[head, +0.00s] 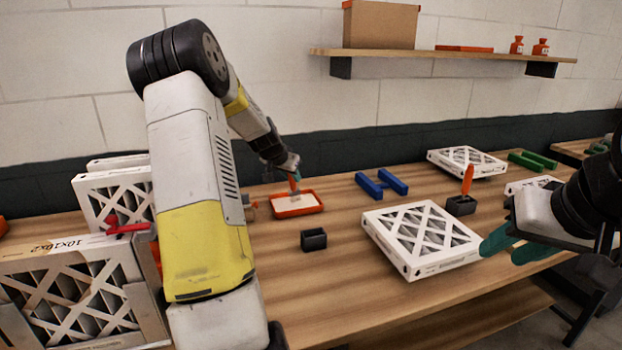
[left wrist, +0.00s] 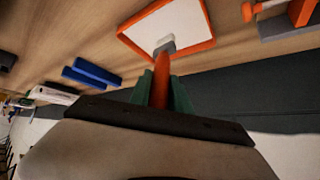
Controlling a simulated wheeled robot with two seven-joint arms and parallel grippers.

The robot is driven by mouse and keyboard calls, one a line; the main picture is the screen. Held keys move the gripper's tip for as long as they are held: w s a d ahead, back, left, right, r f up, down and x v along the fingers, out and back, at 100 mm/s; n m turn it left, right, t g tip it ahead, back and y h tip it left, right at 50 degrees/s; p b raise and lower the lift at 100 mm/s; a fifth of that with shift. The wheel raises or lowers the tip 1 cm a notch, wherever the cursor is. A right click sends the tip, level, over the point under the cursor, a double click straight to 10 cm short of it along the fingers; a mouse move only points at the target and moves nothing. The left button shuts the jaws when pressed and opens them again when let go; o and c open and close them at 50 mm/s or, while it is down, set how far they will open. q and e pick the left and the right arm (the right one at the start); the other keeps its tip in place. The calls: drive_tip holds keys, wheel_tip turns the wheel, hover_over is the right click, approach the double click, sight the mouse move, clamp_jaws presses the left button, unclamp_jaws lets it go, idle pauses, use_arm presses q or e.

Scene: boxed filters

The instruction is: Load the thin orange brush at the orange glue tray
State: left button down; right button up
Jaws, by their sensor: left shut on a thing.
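The thin orange brush (head: 292,184) is held by my left gripper (head: 293,172), bristles down at the orange glue tray (head: 300,214). In the left wrist view, the green fingers of my left gripper (left wrist: 163,90) are closed on the orange handle of the brush (left wrist: 161,86). Its pale bristle end overlaps the near rim of the tray (left wrist: 205,43); I cannot tell whether it touches the white glue. My right gripper (head: 512,246) has its teal fingers apart and empty, right of a white-framed filter (head: 415,258).
A black holder (head: 313,240) stands empty in front of the tray. Another orange brush (head: 467,180) stands in a second black holder (head: 460,206). Blue blocks (head: 370,186) lie right of the tray. Boxed filters (head: 75,295) stand at left. A shelf (head: 450,54) hangs above.

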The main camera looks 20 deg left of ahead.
use_arm(q)
drive_tip(key=shift+r, duration=2.95)
